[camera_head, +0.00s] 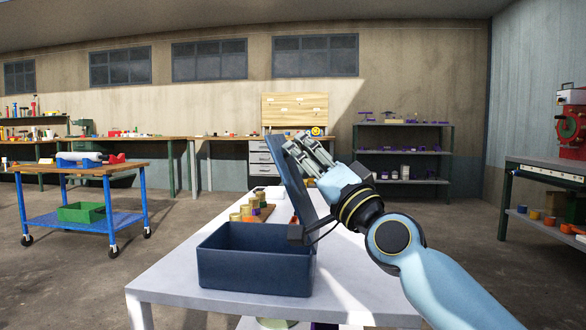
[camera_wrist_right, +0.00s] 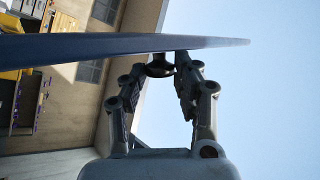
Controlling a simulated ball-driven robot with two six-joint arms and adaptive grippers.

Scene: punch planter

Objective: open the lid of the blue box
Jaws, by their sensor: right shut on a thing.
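The blue box (camera_head: 255,260) stands on the white table and is open at the top. Its lid (camera_head: 296,185) stands steeply raised along the box's right side, tilted a little left at the top. My right gripper (camera_head: 303,148) is at the lid's upper right face. In the right wrist view the lid shows nearly edge-on as a long blue panel (camera_wrist_right: 70,50), and the fingers of my right gripper (camera_wrist_right: 172,72) close around a dark knob (camera_wrist_right: 159,69) on it. The fingertips partly hide the knob. My left gripper is not in view.
The white table (camera_head: 185,275) has several small cans (camera_head: 247,211) behind the box. A blue cart (camera_head: 80,222) with a green bin stands at the left. A shelf rack (camera_head: 405,152) and workbenches line the back. Floor between cart and table is clear.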

